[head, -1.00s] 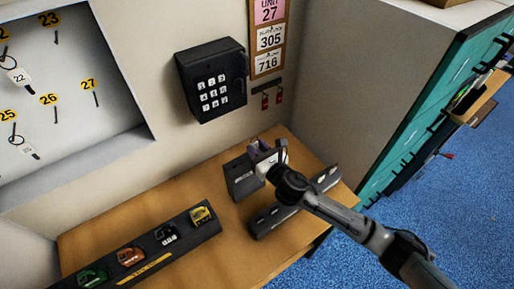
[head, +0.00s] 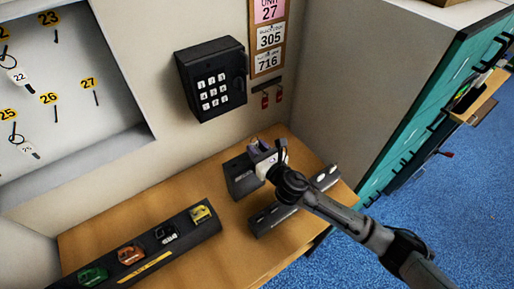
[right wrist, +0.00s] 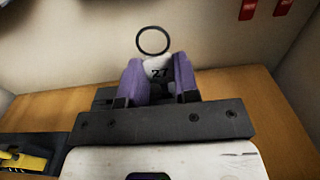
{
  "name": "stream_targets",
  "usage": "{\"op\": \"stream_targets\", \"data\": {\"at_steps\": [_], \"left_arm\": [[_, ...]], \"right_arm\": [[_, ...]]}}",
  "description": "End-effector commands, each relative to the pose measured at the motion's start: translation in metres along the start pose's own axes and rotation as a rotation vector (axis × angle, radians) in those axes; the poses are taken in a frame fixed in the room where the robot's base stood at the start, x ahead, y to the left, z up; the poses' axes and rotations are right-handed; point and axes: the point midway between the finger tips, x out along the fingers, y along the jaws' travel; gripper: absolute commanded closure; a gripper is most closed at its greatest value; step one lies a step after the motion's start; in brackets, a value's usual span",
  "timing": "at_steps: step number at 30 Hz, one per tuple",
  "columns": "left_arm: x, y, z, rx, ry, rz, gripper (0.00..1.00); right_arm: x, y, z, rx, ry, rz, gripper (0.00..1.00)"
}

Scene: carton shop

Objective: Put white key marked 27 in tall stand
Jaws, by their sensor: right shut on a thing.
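My right gripper (head: 260,148) is shut, its purple fingers just above the dark tall stand (head: 241,180) on the wooden desk. In the right wrist view my right gripper (right wrist: 158,72) is shut on the white key marked 27 (right wrist: 158,67), whose dark ring stands up above the fingers. The key's lower part is hidden between the fingers, and the gripper body hides most of the stand there. I cannot tell whether the key touches the stand. My left gripper is not in view.
A low dark stand (head: 272,220) lies partly under my right arm. A long dark tray (head: 150,257) with several coloured items is at the front left. A keypad box (head: 211,82) and two red tags (head: 271,98) hang on the wall. A key cabinet (head: 85,125) is at left.

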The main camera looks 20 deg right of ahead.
Motion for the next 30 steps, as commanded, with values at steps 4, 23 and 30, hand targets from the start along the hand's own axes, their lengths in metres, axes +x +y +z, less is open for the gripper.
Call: {"op": "stream_targets", "data": {"at_steps": [4,23,30], "left_arm": [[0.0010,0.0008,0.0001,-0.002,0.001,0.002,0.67],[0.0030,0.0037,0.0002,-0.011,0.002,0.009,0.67],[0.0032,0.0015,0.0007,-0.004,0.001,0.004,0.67]], "right_arm": [[0.0000,0.0002,-0.0027,0.000,0.001,0.000,0.85],[-0.0001,0.0003,-0.0088,-0.001,0.000,0.000,0.85],[0.0000,0.0003,-0.0089,0.000,0.000,0.000,0.85]]}}
